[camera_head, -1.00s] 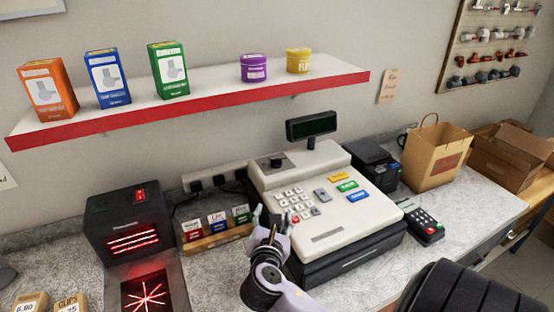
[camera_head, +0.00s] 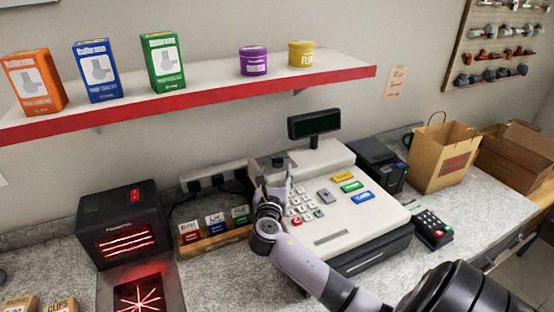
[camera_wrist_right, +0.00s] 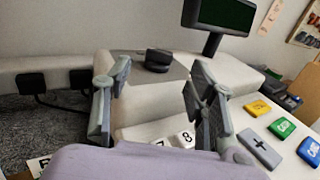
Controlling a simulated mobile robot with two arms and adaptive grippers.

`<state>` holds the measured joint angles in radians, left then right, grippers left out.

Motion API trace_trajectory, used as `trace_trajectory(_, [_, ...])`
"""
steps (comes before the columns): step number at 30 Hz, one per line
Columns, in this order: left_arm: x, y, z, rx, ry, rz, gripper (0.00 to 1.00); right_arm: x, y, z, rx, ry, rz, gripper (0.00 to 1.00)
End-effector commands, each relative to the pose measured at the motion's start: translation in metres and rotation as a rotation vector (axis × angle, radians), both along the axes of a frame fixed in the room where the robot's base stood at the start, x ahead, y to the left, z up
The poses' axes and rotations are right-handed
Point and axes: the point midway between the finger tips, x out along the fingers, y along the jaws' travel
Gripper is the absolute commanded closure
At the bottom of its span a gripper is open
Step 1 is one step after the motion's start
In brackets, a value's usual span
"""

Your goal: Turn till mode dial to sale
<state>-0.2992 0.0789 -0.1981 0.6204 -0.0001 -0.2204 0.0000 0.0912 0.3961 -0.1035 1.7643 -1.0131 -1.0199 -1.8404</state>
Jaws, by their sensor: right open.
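The cash till (camera_head: 335,213) is a cream register with a keypad, coloured keys and a dark drawer. Its mode dial, a black knob (camera_head: 278,161), sits on a dark plate at the till's upper left. In the right wrist view the knob (camera_wrist_right: 158,60) shows ahead, between and beyond the fingers. My right gripper (camera_head: 275,178) is open and empty, just in front of the dial and apart from it in the wrist view. Its open fingers (camera_wrist_right: 158,88) also show there. The dial's markings are too small to read. My left gripper is not in view.
A display (camera_head: 314,124) stands on a post behind the dial. A red-edged shelf (camera_head: 200,108) with boxes and tubs hangs above. A red-lit scanner (camera_head: 122,225) and a card rack (camera_head: 215,233) stand left. A card terminal (camera_head: 432,230) and paper bag (camera_head: 441,157) stand right.

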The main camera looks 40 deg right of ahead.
Motion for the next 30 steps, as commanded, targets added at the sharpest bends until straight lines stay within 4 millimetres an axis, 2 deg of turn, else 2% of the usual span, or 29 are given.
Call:
trace_trajectory(3, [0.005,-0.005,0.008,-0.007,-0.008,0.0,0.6,0.017,-0.019,0.003,-0.003,0.0,-0.003,0.48])
trace_trajectory(9, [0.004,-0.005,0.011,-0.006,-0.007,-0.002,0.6,0.034,-0.037,0.001,-0.001,0.0,-0.001,0.48])
trace_trajectory(22, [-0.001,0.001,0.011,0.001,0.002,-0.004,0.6,0.04,-0.044,0.0,0.0,0.0,0.0,0.48])
trace_trajectory(30, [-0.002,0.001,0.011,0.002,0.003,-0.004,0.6,0.04,-0.044,0.0,0.0,0.0,0.0,0.66])
